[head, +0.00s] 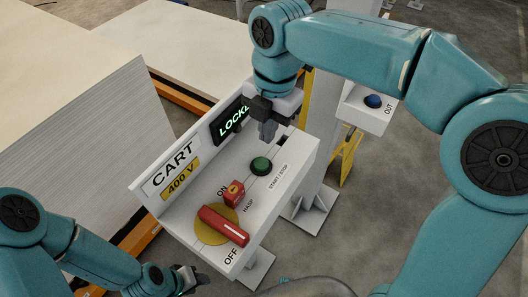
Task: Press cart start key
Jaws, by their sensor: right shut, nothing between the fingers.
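The cart panel (290,161) is a white sloped box marked CART and 400 V. A round green button (261,166) on it sits by the START / STOP label. My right gripper (268,138) is shut and empty just above and behind the green button, seemingly apart from it. A red handle (218,223) on a yellow disc (203,236) lies between ON and OFF, its white-striped end towards the front. A red block (234,194) sits by the HASP label. A dark display (225,126) shows green letters "LOCK", partly hidden by my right gripper. My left gripper (196,281) is low at the front.
Tall stacks of pale sheets (75,120) stand at left and behind on orange-edged bases. A post at right carries a white box (366,118) with a blue button (373,101) marked OUT. Yellow framing (349,155) stands beside it. Bare floor shows at right.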

